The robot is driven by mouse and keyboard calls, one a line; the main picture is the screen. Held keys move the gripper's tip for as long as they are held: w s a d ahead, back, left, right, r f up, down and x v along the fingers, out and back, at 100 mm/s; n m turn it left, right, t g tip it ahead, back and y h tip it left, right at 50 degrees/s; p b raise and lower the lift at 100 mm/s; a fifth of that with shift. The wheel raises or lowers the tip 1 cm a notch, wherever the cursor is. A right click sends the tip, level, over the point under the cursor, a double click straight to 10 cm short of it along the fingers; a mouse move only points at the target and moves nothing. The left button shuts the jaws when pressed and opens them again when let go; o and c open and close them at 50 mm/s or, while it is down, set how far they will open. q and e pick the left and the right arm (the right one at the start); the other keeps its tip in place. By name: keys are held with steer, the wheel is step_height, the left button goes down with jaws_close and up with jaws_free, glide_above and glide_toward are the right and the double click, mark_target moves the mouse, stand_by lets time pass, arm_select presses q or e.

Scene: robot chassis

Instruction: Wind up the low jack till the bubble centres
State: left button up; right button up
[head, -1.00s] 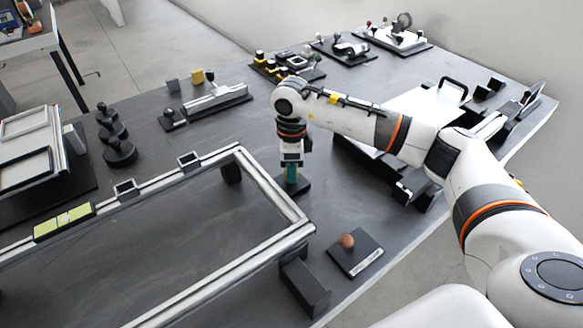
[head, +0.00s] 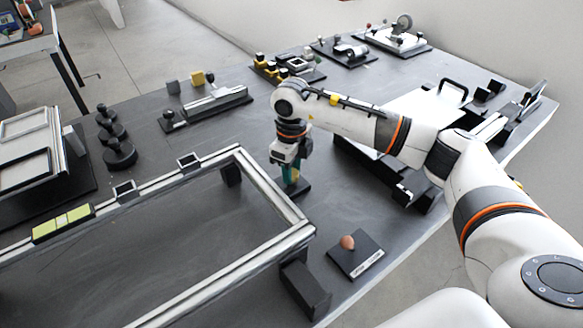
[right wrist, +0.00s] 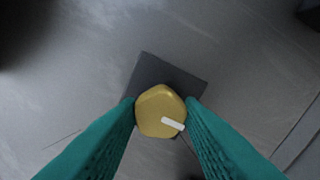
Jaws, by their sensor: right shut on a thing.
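A yellow faceted knob (right wrist: 160,112) with a white mark sits over a dark square base (right wrist: 150,72) in the right wrist view. My right gripper (right wrist: 161,108) has its teal fingers shut on the knob, one on each side. In the head view the gripper (head: 291,174) points down beside the frame's right side, above the dark base (head: 302,189). A silver rectangular frame (head: 268,187) lies at the left front. A yellow-green level (head: 63,223) sits on its far rail at the left; its bubble is too small to read. My left gripper is out of view.
Black blocks stand under the frame's far corner (head: 232,174) and near corner (head: 304,288). A dark plate with an orange-brown ball (head: 347,242) lies to the right of the frame. Several black round knobs (head: 120,154) stand behind the frame. Other fixtures line the table's back.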

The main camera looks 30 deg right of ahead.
steer(key=shift+r, duration=0.1)
steer(key=o, duration=1)
steer(key=shift+c, duration=0.2)
step_height(320, 180, up, 12)
steer(key=shift+b, duration=0.3)
